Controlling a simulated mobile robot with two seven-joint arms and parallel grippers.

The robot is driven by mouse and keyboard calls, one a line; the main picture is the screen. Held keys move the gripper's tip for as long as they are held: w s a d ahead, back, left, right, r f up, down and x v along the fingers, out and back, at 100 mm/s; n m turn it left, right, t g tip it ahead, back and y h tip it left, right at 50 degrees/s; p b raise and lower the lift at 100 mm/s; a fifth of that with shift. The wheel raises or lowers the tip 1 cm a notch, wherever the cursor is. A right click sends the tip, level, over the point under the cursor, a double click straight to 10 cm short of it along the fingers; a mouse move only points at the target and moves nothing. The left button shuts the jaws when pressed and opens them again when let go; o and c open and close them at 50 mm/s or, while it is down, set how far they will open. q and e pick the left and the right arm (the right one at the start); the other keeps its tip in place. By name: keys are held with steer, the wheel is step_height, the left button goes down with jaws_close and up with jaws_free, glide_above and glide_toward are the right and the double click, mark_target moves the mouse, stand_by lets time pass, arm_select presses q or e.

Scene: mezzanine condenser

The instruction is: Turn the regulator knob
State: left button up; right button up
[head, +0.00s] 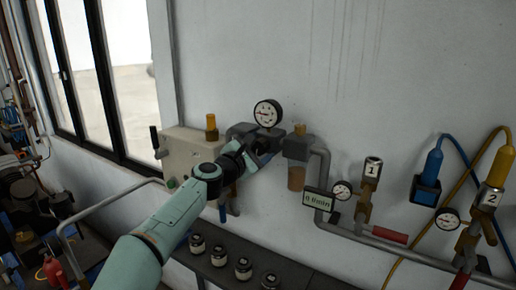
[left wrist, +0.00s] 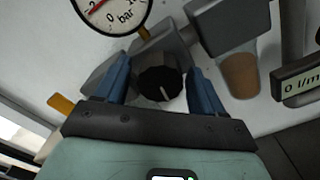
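The black regulator knob (left wrist: 160,84), with a white pointer line, faces my left wrist camera on the grey regulator body (left wrist: 158,48). My left gripper (left wrist: 158,76) has its two blue fingers apart, one on each side of the knob, with a gap showing on both sides. In the head view my left gripper (head: 257,158) is at the regulator, below the round pressure gauge (head: 267,113), and hides the knob. The gauge (left wrist: 113,8) is cut off at the top of the wrist view; its red needle shows on the left. My right gripper is not in view.
A filter with a brown bowl (head: 296,178) hangs right of the regulator, above a flow display (head: 318,199). A beige box (head: 188,152) is on the left. Several jars (head: 243,267) stand on the shelf below. Pipes and numbered valves (head: 372,170) run along the right.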

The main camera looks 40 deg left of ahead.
arm_select(q)
steer(key=c, duration=0.8)
steer(key=shift+c, duration=0.2)
